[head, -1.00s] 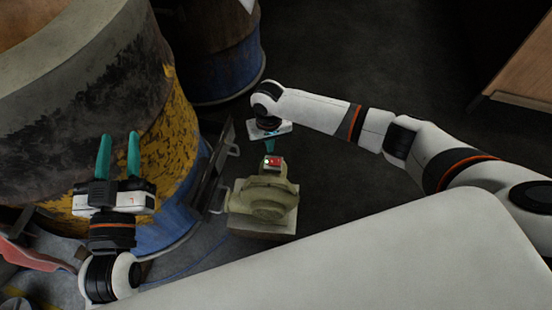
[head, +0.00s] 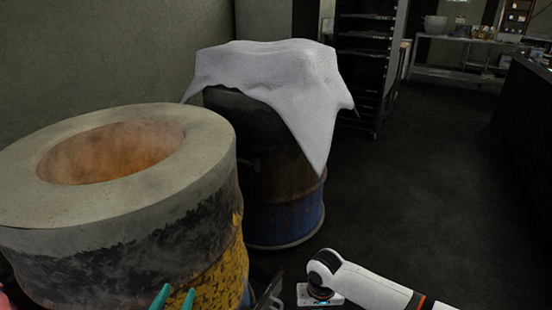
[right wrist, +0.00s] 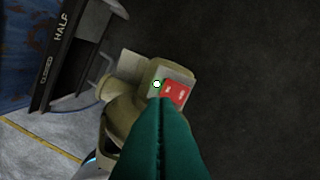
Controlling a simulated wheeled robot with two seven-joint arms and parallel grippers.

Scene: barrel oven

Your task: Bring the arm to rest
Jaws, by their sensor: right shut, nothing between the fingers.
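My right arm reaches in from the lower right of the head view, with its wrist (head: 320,293) beside the barrel oven (head: 110,235). In the right wrist view my right gripper (right wrist: 160,101) has its green fingers pressed together with nothing between them. The fingertips overlap the lower edge of a red switch (right wrist: 176,92) on an olive blower (right wrist: 122,122). Whether they touch it I cannot tell. My left gripper (head: 174,298) shows at the bottom of the head view as two green fingertips held apart and empty, in front of the oven.
A dark panel marked "HALF" and "CLOSED" (right wrist: 72,60) stands left of the blower. A second barrel (head: 265,180) under a white cloth (head: 270,75) stands behind the oven. A rack (head: 362,65) is farther back. Dark floor (head: 420,190) to the right is clear.

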